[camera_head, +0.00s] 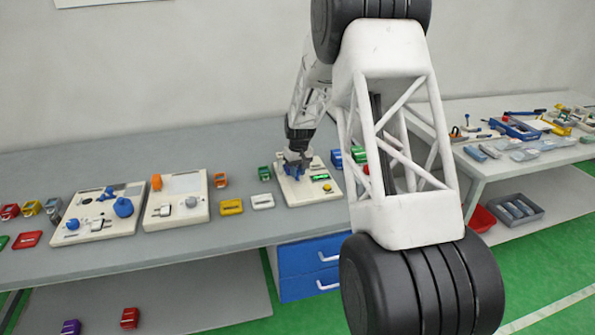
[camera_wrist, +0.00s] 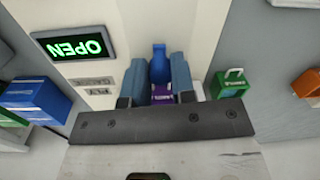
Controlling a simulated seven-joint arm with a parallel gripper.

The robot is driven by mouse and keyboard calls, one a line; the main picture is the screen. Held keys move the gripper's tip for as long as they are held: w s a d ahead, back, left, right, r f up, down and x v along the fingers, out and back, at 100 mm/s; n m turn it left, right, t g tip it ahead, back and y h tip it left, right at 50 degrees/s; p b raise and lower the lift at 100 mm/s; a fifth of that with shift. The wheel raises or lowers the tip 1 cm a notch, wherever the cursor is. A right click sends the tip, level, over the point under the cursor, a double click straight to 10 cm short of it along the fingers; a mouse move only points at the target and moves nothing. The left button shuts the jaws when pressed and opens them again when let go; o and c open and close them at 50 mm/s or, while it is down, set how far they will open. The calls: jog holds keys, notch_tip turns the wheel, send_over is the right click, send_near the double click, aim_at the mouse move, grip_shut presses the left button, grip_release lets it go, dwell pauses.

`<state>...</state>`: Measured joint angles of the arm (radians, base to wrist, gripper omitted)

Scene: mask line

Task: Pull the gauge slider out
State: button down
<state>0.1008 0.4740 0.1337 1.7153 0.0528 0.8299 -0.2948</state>
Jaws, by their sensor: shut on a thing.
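The gauge board is a cream panel (camera_head: 315,187) on the grey bench, with a lit green display. In the wrist view its display (camera_wrist: 72,44) reads OPEN. My gripper (camera_head: 297,158) is down over the board's far left part. In the wrist view the two blue-grey fingers of my gripper (camera_wrist: 159,78) stand on either side of a blue part (camera_wrist: 158,62), which I take to be the slider's handle, and are shut on it. The fingers and palm bar hide its lower end and any slot, so I cannot tell how far it is out.
A purple block (camera_wrist: 161,96) shows between the fingers, and a green block (camera_wrist: 233,84) lies to the right. A blue block (camera_wrist: 36,97) is at the left. Two more panels (camera_head: 160,217) (camera_head: 72,229) and several small coloured blocks stand left of the board.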

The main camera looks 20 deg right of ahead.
jog(key=shift+s, duration=5.7)
jog(key=c, duration=0.9)
grip_release()
jog(key=shift+c, duration=0.2)
notch_tip(320, 180, up, 8)
jog(key=shift+d, duration=0.15)
